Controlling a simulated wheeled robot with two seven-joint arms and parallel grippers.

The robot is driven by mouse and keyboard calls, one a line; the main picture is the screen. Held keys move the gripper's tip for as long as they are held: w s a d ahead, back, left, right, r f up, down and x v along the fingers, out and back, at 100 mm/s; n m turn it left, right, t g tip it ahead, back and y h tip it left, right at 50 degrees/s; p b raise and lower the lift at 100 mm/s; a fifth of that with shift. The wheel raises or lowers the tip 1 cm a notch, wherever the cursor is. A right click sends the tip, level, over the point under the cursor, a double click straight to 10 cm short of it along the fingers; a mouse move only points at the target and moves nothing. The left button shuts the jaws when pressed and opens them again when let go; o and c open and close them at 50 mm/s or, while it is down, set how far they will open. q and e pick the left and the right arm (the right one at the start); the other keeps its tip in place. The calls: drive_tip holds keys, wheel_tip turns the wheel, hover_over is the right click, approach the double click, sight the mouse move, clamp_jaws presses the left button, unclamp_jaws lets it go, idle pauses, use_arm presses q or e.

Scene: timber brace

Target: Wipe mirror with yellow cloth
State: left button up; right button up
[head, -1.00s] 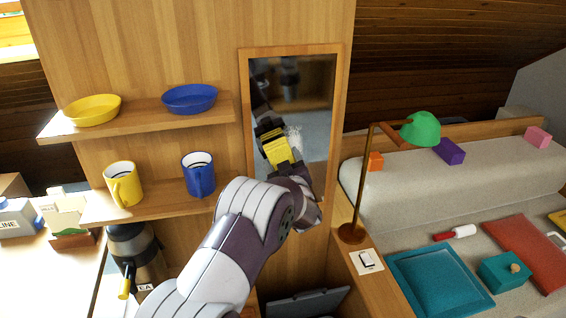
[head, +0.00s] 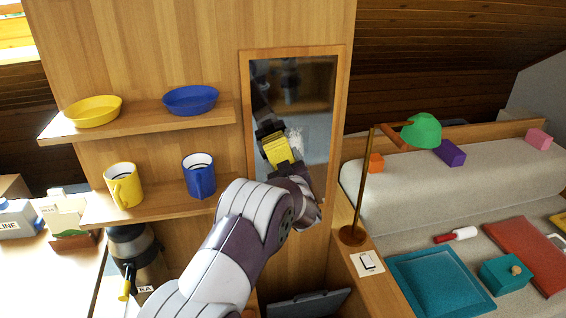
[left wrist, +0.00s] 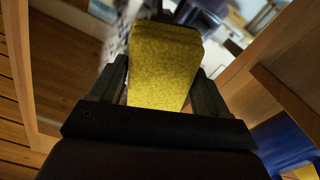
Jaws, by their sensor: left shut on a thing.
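The mirror (head: 312,95) hangs on the wooden panel in a wood frame. A whitish smudge shows on its glass, to the right of the cloth. My left gripper (head: 275,150) is shut on the folded yellow cloth (head: 277,150) and holds it in front of the mirror's lower half. In the left wrist view the cloth (left wrist: 165,62) sits between both fingers, with the mirror behind it. I cannot tell whether the cloth touches the glass. The arm hides the mirror's lower part. My right gripper is not in view.
Left of the mirror, shelves hold a yellow plate (head: 93,111), a blue plate (head: 190,99), a yellow mug (head: 124,186) and a blue mug (head: 199,176). A brass lamp (head: 361,190) with a green shade stands close on the right. A sofa (head: 450,185) lies beyond it.

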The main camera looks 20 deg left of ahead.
sight(306, 146)
use_arm(q)
drive_tip(key=shift+w+d, duration=0.1)
drive_tip(key=shift+w+d+r, duration=0.1)
drive_tip(key=shift+w+d, duration=0.55)
drive_tip(key=shift+d, duration=0.25)
drive_tip(key=shift+w+d, duration=0.1)
drive_tip(key=shift+w+d, duration=0.65)
drive_tip(key=shift+d, duration=0.3)
drive_tip(key=shift+w+d, duration=0.8)
drive_tip(key=shift+d, duration=0.15)
drive_tip(key=shift+p, duration=0.3)
drive_tip(key=shift+r+p, duration=0.6)
drive_tip(key=shift+r, duration=0.25)
